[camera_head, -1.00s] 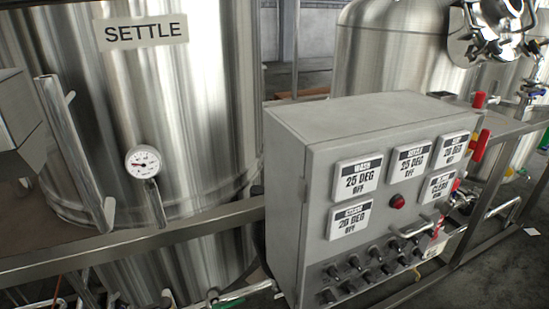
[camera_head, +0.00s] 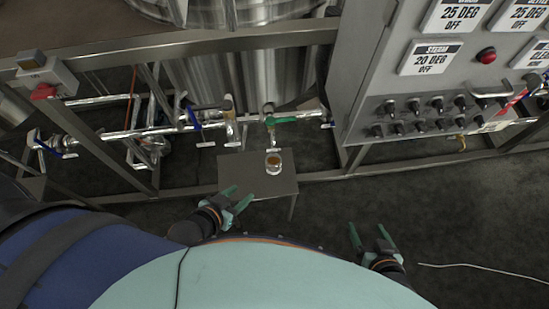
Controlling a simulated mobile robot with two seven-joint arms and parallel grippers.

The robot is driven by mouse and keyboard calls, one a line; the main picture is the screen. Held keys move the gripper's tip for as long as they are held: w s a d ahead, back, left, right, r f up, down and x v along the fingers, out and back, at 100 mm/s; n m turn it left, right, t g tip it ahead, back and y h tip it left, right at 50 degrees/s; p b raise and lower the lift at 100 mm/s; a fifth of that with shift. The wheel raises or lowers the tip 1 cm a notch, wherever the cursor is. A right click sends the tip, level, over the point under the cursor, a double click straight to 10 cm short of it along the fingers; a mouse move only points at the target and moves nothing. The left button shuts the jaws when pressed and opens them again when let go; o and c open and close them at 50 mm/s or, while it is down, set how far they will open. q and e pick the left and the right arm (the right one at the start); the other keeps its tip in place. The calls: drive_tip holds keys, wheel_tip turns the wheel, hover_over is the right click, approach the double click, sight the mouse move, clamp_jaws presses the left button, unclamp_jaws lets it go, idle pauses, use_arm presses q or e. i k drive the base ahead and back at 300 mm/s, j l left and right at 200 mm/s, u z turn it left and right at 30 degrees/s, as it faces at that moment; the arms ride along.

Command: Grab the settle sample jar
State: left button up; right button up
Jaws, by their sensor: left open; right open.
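A small jar (camera_head: 273,163) with brown contents stands on a low grey table (camera_head: 237,172), below the valve with the green handle under the settle tank (camera_head: 225,12). I see no readable label on the jar. My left gripper (camera_head: 238,197) is open and empty, in front of the table's near left part, to the left of and nearer than the jar. My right gripper (camera_head: 368,236) is open and empty over the floor, to the right of the table and well apart from the jar.
A metal frame rail (camera_head: 180,47) runs across above the table. Pipes with blue-handled valves and a green-handled valve (camera_head: 281,120) lie behind it. The control cabinet (camera_head: 400,100) stands at the right. A pale cable (camera_head: 480,267) lies on the open floor.

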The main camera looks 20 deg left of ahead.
sight(273, 162)
drive_tip(key=j+u, duration=0.15)
drive_tip(key=u, duration=0.25)
drive_tip(key=i+j+u, duration=0.1)
drive_tip(key=u, duration=0.3)
drive_tip(key=i+j+u, duration=0.1)
drive_tip(key=u, duration=0.35)
